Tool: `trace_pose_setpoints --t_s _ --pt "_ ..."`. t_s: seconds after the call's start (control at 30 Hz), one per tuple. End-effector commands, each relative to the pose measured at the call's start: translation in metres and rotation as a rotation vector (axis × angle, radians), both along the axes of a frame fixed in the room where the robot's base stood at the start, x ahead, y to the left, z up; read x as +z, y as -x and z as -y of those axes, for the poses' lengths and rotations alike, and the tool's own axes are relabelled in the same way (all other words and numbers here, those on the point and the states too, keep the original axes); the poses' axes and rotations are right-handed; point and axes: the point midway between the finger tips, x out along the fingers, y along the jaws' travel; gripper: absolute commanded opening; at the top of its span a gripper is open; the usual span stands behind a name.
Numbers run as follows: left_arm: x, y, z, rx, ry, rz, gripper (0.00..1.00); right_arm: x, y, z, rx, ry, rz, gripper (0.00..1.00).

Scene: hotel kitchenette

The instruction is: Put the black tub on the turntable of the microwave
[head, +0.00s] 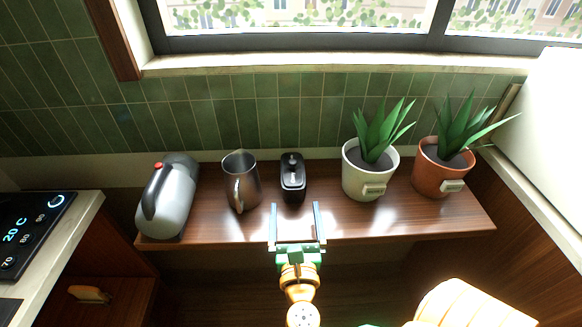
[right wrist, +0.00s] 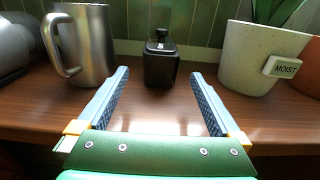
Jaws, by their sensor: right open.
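The black tub (head: 292,178) stands upright on the wooden shelf, between the metal pitcher and the white plant pot. It has a small knob-like top and also shows in the right wrist view (right wrist: 161,65), straight ahead between the fingers. My right gripper (head: 295,206) is open and empty at the front of the shelf. Its fingers point at the tub, one to each side of its line, with the tips just short of it. My left gripper is not in view. No microwave or turntable can be made out.
On the wooden shelf (head: 220,228), a metal pitcher (head: 241,182) and a grey kettle (head: 170,200) stand left of the tub. A white pot (head: 366,182) and a terracotta pot (head: 432,178) with plants stand right. A tiled wall (head: 230,110) is behind. A control panel (head: 30,235) is at far left.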

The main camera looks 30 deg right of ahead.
Motion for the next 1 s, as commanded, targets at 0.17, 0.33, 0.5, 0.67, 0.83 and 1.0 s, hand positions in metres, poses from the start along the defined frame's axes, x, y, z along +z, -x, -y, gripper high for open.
trace_pose_setpoints --t_s 0.17,0.33,0.5,0.67,0.83,1.0 --pt "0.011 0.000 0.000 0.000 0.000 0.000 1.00 0.005 -0.022 0.014 -0.002 0.004 0.003 1.00" --pt "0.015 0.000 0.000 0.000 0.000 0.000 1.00 0.003 -0.052 0.032 0.000 0.004 0.002 1.00" --pt "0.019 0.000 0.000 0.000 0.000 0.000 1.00 0.001 -0.074 0.046 -0.001 0.004 0.001 1.00" --pt "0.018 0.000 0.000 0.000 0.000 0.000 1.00 -0.002 -0.098 0.061 0.000 0.003 0.002 1.00" --pt "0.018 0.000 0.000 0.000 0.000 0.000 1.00 -0.002 -0.102 0.064 0.000 0.000 0.000 1.00" --pt "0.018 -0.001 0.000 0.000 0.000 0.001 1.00 -0.002 -0.102 0.064 0.000 0.001 -0.001 0.78"
